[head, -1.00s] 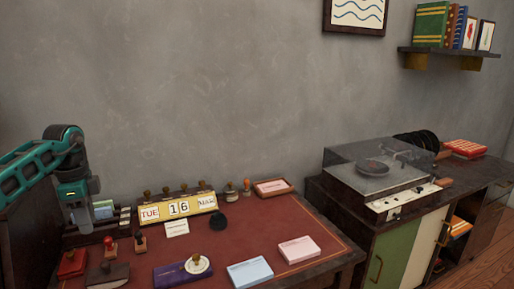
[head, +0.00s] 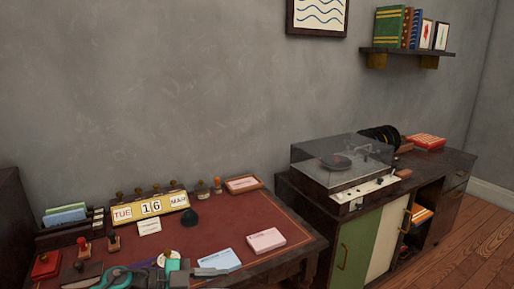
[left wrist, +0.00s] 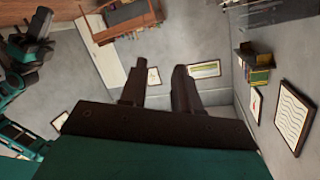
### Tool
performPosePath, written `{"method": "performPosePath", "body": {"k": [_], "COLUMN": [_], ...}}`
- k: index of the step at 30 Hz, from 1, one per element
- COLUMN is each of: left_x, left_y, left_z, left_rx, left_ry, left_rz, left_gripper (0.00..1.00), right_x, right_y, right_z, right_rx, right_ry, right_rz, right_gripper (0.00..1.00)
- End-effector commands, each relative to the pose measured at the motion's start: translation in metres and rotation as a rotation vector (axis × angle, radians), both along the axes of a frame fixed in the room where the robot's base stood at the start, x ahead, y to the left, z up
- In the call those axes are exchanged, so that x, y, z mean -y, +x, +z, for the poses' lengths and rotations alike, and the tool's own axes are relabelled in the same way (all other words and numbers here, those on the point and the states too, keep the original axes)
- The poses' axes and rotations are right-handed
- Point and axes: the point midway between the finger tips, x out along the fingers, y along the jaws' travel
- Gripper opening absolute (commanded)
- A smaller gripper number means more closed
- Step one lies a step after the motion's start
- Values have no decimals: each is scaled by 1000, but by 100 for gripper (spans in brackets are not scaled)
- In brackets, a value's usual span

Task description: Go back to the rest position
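My left gripper (head: 212,271) is low in the head view, in front of the desk's near edge, with its fingers toward the right. In the left wrist view its two dark fingers (left wrist: 159,75) are apart with nothing between them, and the room shows past them. It holds nothing.
The red-topped desk (head: 205,235) carries a date display (head: 150,207), stamps, a pink block (head: 265,240) and a light blue block (head: 219,259). A record player (head: 340,165) stands on a cabinet at right. The space above the desk is clear.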

Motion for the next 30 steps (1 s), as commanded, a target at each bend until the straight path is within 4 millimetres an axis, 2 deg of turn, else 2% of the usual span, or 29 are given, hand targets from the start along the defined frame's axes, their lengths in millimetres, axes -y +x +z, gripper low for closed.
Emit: {"method": "performPosePath", "body": {"k": [1,3,5,8,11,13,18,21,24,27,30], "left_x": [13,20,19,6,-16,-33,-68,-79,-84,-86,-86], "left_y": [-11,-18,-23,-33,-50,-67,-127,-162,-185,-196,-198], "left_z": [3,6,7,-2,-23,-44,-98,-120,-133,-138,-140], "left_rx": [18,44,48,21,-52,-129,-360,-477,-553,-589,-595], "left_ry": [-103,-217,-293,-369,-382,-357,-220,-140,-86,-62,-54], "left_rz": [59,171,285,498,716,861,1115,1185,1214,1224,1225], "left_gripper": [32,32,32,32,32,32,32,32,32,32,32], "right_x": [1,2,3,5,6,6,7,7,7,7,7], "right_y": [-1,-2,-3,-3,-3,-3,-3,-3,-4,-4,-4], "right_z": [1,1,1,4,7,9,12,13,13,13,12], "right_rx": [-4,-7,-9,-7,-3,-1,4,3,1,0,-1], "right_ry": [-2,-4,-7,-11,-13,-13,-13,-14,-14,-15,-15], "right_rz": [0,-1,-2,-2,-3,-4,-3,-3,-3,-3,-3], "right_gripper": [0,0,0,0,0,0,0,0,0,0,0]}}
